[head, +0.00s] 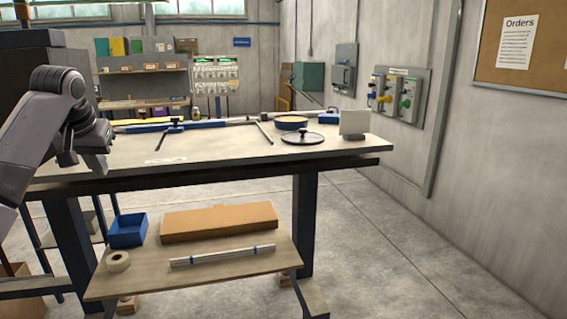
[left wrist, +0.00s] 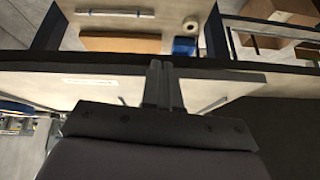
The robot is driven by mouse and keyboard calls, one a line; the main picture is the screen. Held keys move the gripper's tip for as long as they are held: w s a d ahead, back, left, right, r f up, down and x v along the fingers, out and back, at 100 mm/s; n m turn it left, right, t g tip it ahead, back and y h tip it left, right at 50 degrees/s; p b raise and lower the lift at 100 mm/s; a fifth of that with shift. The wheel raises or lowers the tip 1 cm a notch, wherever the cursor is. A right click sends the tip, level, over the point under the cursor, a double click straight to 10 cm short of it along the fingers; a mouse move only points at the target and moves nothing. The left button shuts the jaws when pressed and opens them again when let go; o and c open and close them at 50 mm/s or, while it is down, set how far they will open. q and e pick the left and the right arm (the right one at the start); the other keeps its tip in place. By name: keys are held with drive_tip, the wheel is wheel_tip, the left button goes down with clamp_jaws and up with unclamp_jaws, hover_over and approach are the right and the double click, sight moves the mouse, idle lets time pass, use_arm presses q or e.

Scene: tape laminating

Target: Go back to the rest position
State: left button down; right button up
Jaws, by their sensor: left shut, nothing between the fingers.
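My left gripper (head: 93,160) is at the left end of the workbench (head: 220,152) in the head view, fingers pointing down near the tabletop. In the left wrist view my left gripper (left wrist: 165,75) has its two fingers together with nothing between them. I cannot tell whether its fingertips touch the table. My right gripper is not in either view.
On the bench are a blue-and-grey bar assembly (head: 165,125), a round dark plate (head: 302,138), a tape roll (head: 291,122) and a light box (head: 354,123). The lower shelf holds a blue bin (head: 128,231), cardboard box (head: 220,221), white roll (head: 118,261) and rods (head: 222,256). Floor at right is clear.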

use_arm(q)
drive_tip(key=w+d+f+m+t, duration=0.1)
drive_tip(key=d+f, duration=0.3)
drive_tip(key=f, duration=0.6)
drive_tip(key=d+f+m, duration=0.2)
drive_tip(key=d+f, duration=0.1)
drive_tip(key=f, duration=0.7)
drive_tip(key=s+d+f+m+t+h, duration=0.1)
drive_tip(key=s+d+f, duration=0.35)
drive_tip(key=f, duration=0.45)
drive_tip(key=s+d+f+m+t+h, duration=0.1)
drive_tip(key=s+d+f+h, duration=0.1)
drive_tip(key=s+d+f, duration=0.5)
drive_tip(key=s+d+f+t, duration=0.1)
drive_tip(key=s+f, duration=0.3)
drive_tip(key=s, duration=0.8)
drive_tip(key=s+d+f+t+h, duration=0.1)
drive_tip(key=s+f, duration=0.3)
drive_tip(key=s, duration=0.8)
drive_tip(key=shift+f, duration=0.35)
